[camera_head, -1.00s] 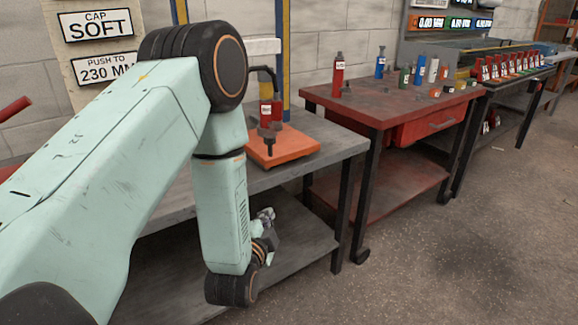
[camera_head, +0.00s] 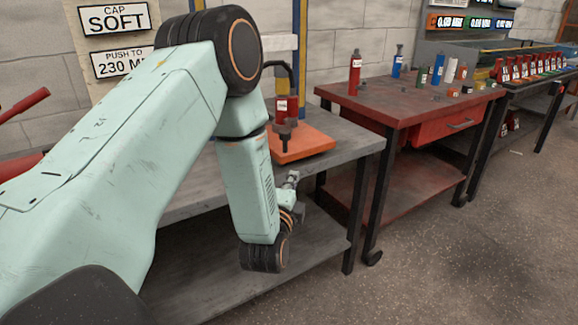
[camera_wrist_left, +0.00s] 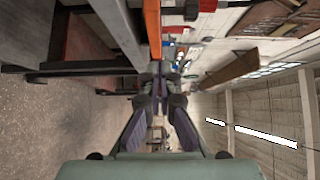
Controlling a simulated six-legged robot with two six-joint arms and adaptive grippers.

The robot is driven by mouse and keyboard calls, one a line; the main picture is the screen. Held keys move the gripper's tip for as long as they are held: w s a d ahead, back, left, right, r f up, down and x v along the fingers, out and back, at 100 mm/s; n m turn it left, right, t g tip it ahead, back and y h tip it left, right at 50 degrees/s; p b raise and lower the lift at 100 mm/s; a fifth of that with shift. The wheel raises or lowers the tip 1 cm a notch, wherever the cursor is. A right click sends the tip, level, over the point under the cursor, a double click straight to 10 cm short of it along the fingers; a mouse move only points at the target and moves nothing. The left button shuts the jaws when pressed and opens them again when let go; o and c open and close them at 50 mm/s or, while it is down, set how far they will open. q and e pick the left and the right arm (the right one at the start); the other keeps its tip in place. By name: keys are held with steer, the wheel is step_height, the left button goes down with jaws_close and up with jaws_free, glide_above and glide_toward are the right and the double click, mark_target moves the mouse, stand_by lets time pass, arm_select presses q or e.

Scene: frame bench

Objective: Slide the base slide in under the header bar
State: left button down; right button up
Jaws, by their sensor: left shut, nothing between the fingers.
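The base slide seems to be the flat orange plate (camera_head: 308,145) on the grey bench, with a dark knob on it. A red bottle (camera_head: 281,104) stands at its back. The header bar looks to be the pale bar (camera_head: 279,42) between the upright posts, above and behind the plate; my arm hides part of the frame. My left gripper (camera_head: 291,181) is below the bench top, in front of its edge, apart from the plate. In the left wrist view its fingers (camera_wrist_left: 160,80) are together and empty, and an orange strip (camera_wrist_left: 152,28) shows beyond them. My right gripper is out of view.
The grey bench (camera_head: 350,141) has a lower shelf (camera_head: 312,238) and dark legs. A red bench (camera_head: 400,108) with bottles stands to the right, and a dark bench with several red items is farther right. Open floor lies at front right.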

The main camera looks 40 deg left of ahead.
mark_target(291, 155)
arm_select(q)
steer(key=w+a+b, duration=0.1)
steer(key=w, duration=0.1)
steer(key=w+a, duration=0.2)
steer(key=w+a+b, duration=0.1)
steer(key=w, duration=0.1)
steer(key=shift+w+a+f+b, duration=0.1)
steer(key=shift+a+b, duration=0.25)
steer(key=shift+a, duration=0.05)
steer(key=shift+w+a, duration=0.1)
steer(key=shift+a, duration=0.2)
steer(key=shift+w+a, duration=0.15)
steer(key=shift+a, duration=0.15)
